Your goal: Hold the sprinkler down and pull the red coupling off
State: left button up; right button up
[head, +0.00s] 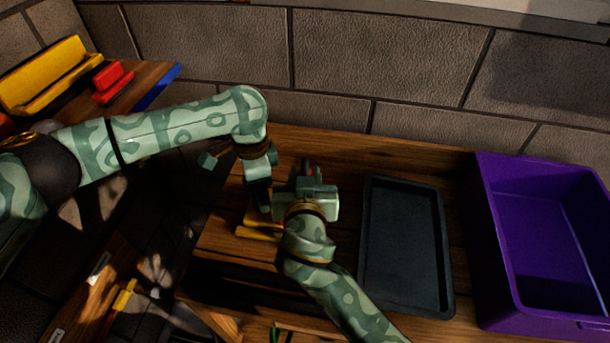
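A yellow piece (258,228), which looks like part of the sprinkler, lies on the wooden bench left of my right gripper. The rest of it is hidden behind my grippers. My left gripper (260,200) points down just above or against the yellow piece; I cannot tell if they touch. My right gripper (308,172) reaches in from the lower right, beside the left one. A small bit of red (309,171), perhaps the coupling, shows at its fingertips. Whether its fingers grip the red part is not clear.
A dark, empty tray (447,250) lies on the bench right of my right gripper. A purple bin (486,240) stands at the far right. A block wall (390,60) is behind. A side surface at upper left holds a yellow holder (45,75) and a red block (112,80).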

pick_arm(q)
jog(key=shift+r, duration=0.15)
notch_tip(320, 180, up, 12)
jog(key=shift+w+f, duration=0.15)
